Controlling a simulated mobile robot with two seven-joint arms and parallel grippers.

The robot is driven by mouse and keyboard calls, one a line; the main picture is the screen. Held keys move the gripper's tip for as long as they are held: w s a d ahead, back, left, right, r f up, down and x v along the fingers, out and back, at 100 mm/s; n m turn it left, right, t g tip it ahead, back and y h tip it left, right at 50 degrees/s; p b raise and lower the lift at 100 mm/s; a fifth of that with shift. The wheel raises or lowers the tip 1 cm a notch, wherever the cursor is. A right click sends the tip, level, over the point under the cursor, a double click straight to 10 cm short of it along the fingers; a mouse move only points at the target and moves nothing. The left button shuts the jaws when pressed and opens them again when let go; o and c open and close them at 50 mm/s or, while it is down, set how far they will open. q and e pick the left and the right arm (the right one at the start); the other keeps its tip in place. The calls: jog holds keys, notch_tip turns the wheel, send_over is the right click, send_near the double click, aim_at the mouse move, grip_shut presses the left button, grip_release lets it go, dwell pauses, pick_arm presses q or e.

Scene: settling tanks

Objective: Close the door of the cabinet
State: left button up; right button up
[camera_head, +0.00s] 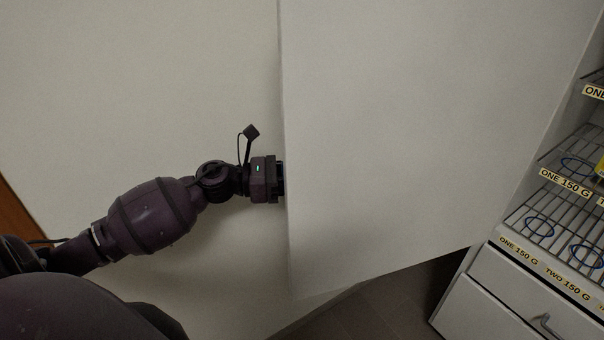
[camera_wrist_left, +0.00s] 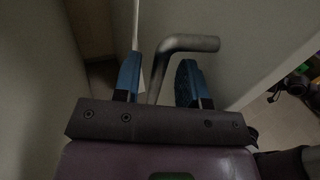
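The cabinet door (camera_head: 410,120) is a large plain pale panel standing open in the head view, left of the cabinet shelves (camera_head: 560,205). My left gripper (camera_head: 281,179) is at the door's left edge, its fingertips mostly hidden behind the panel. In the left wrist view, the two blue fingers (camera_wrist_left: 158,80) are spread apart. A bent grey metal handle (camera_wrist_left: 188,43) passes between them. The pale door edge (camera_wrist_left: 136,25) shows beside the left finger; I cannot tell whether either finger touches the door or handle. My right gripper is not seen in the head view.
Wire shelves with labels and blue rings stand at the right, above a white drawer (camera_head: 515,300) with a handle. Dark floor (camera_head: 390,295) shows below the door. A pale wall (camera_head: 130,90) fills the left, with a brown strip (camera_head: 15,220) at the far left.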

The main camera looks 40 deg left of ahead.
pick_arm(q)
jog(key=shift+w+d, duration=0.45)
jog(key=shift+d, duration=0.1)
grip_shut()
